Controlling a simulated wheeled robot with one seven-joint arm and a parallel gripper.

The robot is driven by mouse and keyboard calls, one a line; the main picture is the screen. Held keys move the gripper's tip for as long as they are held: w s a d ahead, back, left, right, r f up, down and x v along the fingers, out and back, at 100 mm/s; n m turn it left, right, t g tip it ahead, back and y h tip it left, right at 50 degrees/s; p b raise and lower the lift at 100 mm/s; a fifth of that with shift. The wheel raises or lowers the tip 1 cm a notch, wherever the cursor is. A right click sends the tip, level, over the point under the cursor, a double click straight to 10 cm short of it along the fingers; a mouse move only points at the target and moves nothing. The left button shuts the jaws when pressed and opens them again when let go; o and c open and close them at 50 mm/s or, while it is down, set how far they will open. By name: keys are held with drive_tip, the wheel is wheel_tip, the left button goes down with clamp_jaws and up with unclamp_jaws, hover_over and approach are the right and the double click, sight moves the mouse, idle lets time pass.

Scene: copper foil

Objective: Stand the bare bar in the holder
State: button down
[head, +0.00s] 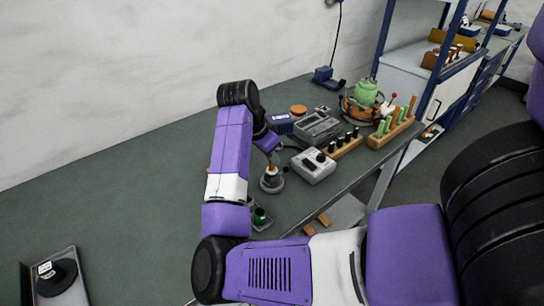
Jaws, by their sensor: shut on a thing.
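My gripper (270,157) points down over the green worktop, at the end of my purple and white arm. It is shut on a small thin copper-brown piece, which looks like the bare bar (271,168) and shows just below the fingers. A round grey stand, likely the holder (271,184), is directly under it on the worktop. The bar looks roughly upright and its lower end meets the stand in the picture. I cannot tell whether it is inside the stand or just above it. The fingers themselves are small and partly hidden by my wrist.
A grey box with a black knob (313,167) stands close right of the stand. Behind are a grey instrument (317,127), a blue box (280,123) and wooden racks with black pegs (342,146) and green pegs (391,128). A small tray (259,214) lies in front. The left worktop is mostly clear.

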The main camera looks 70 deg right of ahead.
drive_tip(key=shift+f, duration=0.2)
drive_tip(key=c, duration=1.5)
unclamp_jaws()
drive_tip(key=v, duration=0.7)
drive_tip(key=shift+r+b, duration=0.35)
drive_tip(key=shift+b, duration=0.05)
drive_tip(key=shift+w+a, duration=0.1)
drive_tip(key=o, duration=0.3)
drive_tip(key=shift+o, duration=0.2)
drive_tip(key=shift+r+p, duration=1.05)
drive_tip(key=shift+r, duration=0.05)
